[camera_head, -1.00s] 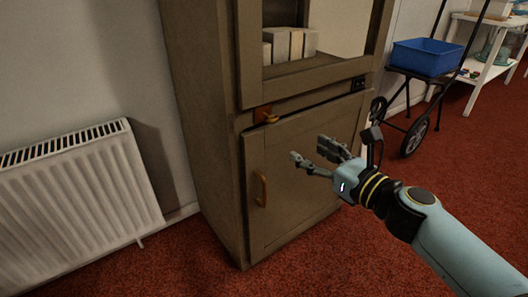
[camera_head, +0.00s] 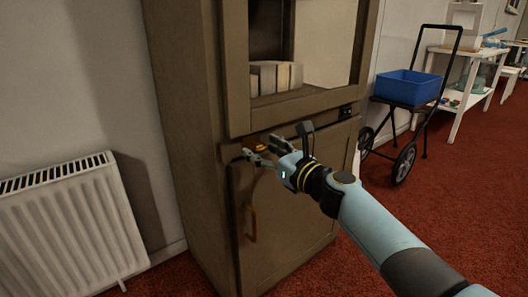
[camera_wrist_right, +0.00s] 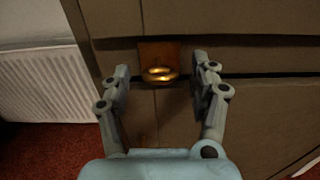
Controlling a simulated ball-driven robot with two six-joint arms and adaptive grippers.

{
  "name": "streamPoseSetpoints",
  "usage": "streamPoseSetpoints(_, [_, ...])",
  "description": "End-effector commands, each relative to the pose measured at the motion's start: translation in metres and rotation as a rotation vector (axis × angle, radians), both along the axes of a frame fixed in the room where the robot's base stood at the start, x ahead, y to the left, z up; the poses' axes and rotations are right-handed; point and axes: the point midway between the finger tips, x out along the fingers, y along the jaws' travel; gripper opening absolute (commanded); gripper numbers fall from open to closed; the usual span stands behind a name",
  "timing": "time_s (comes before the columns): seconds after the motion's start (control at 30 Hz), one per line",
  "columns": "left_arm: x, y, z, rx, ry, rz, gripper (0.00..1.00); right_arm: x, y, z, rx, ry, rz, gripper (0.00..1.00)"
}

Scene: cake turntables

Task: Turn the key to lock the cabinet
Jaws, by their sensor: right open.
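The brown cabinet (camera_head: 185,150) stands in the middle of the head view, with its lower door closed. A small brass key (camera_head: 259,148) on an orange-brown plate sits near the upper left of that door; it also shows in the right wrist view (camera_wrist_right: 160,75). My right gripper (camera_head: 261,147) is open at the key, its fingers partly covering the plate. In the right wrist view the two fingertips (camera_wrist_right: 160,66) are on either side of the key, with visible gaps and no contact that I can make out. My left gripper is not in view.
An orange-brown door handle (camera_head: 252,225) is below my right gripper. A white radiator (camera_head: 70,225) stands at the left. A trolley with a blue bin (camera_head: 408,87) and a white shelf (camera_head: 465,105) are at the right. The red carpet (camera_head: 440,205) is open there.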

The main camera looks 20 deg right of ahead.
Motion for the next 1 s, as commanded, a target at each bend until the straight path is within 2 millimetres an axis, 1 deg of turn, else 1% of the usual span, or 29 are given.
streamPoseSetpoints(0.2, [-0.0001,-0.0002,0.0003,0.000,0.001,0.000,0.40,0.0002,0.0002,0.0001,0.000,0.000,0.000,0.62])
streamPoseSetpoints(0.23, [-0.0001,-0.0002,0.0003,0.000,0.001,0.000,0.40,0.0002,0.0002,0.0001,0.000,0.000,0.000,0.59])
streamPoseSetpoints(0.63, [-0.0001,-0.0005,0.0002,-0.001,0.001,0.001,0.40,0.0000,0.0000,0.0000,0.000,0.000,0.000,0.07])
streamPoseSetpoints(0.9, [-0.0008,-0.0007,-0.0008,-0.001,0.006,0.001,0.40,-0.0001,0.0000,-0.0007,-0.024,-0.009,0.000,0.06])
streamPoseSetpoints(1.0, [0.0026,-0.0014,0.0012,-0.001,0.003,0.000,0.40,-0.0001,0.0000,-0.0009,-0.058,-0.021,0.000,0.06])
